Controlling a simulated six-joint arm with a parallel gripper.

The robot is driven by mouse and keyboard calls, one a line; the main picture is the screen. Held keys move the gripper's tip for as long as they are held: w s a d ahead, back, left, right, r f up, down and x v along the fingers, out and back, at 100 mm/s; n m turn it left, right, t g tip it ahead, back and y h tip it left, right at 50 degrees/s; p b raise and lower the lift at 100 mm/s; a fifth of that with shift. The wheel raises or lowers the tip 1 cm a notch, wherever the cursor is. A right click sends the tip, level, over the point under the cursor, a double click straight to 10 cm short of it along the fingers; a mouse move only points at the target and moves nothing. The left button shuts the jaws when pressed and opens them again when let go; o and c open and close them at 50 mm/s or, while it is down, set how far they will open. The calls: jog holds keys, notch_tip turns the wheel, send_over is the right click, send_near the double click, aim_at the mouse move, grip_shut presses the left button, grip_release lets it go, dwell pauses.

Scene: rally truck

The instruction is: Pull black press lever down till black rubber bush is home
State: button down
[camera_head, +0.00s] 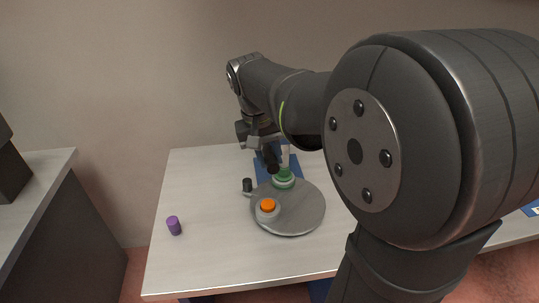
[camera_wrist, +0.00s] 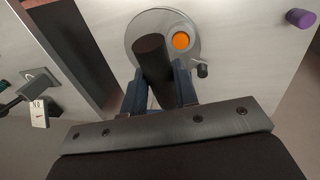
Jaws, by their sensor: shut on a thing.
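The black press lever (camera_wrist: 152,58) shows in the wrist view as a thick dark cylinder between the blue fingers of my gripper (camera_wrist: 160,85). My gripper is shut on it. In the head view my gripper (camera_head: 268,150) is above the back left of a round grey turntable (camera_head: 305,208), and the dark lever end (camera_head: 272,165) shows just below it. The bush's seat is not clearly visible.
On the turntable are an orange-topped grey holder (camera_head: 268,206) and a green piece (camera_head: 284,176). The table (camera_head: 215,262) is clear in front. A tag marked "NO" (camera_wrist: 38,113) shows left.

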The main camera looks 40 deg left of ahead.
jog(key=shift+w+a+r+g+h, duration=0.4)
jog(key=shift+r+g+h, duration=0.05)
jog(key=shift+r, duration=0.85)
jog(key=shift+w+a+r+g+h, duration=0.45)
jog(key=shift+r+g+h, duration=0.05)
jog(key=shift+r, duration=0.8)
jog(key=shift+w+a+r+g+h, duration=0.4)
jog(key=shift+r+g+h, duration=0.05)
jog(key=shift+r, duration=0.85)
jog(key=c, duration=1.1)
grip_release()
jog(key=shift+f, duration=0.1)
